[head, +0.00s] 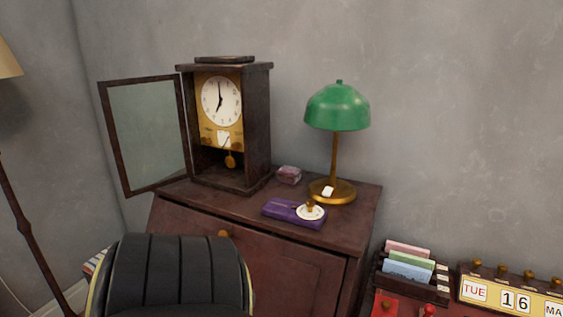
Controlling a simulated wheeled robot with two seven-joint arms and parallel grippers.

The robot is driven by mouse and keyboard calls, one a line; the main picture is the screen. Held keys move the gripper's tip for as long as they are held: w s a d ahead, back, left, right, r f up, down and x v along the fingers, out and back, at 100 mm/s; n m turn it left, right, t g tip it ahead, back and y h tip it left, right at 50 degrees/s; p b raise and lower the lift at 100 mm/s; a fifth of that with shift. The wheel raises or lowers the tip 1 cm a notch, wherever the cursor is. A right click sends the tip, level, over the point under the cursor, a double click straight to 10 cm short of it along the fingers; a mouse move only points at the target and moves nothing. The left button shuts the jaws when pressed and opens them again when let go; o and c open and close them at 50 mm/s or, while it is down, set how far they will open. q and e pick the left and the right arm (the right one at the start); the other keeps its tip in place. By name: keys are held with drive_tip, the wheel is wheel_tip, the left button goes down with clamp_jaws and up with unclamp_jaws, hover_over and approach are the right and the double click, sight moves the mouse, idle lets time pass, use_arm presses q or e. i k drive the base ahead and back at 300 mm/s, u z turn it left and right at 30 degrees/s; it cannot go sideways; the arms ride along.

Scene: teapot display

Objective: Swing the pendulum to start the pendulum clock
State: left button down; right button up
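The pendulum clock (260,125) is a dark wooden case standing upright on the cabinet top at the left. Its glass door (147,135) is swung wide open to the left. The white dial (221,101) shows about seven o'clock on a yellow face panel. The pendulum (230,160) has a small brass bob and hangs below the panel, inside the open case. One frame does not show whether it is moving. Neither of my grippers is in the head view.
A green-shaded lamp (338,108), a purple box (278,209) bearing a small white dish (311,212), and a pinkish box (289,174) are right of the clock on the cabinet (285,260). A black chair back (180,275) stands in front. A card rack and calendar are lower right.

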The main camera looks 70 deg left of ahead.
sight(230, 162)
drive_tip(key=k, duration=0.35)
drive_tip(key=u, duration=0.8)
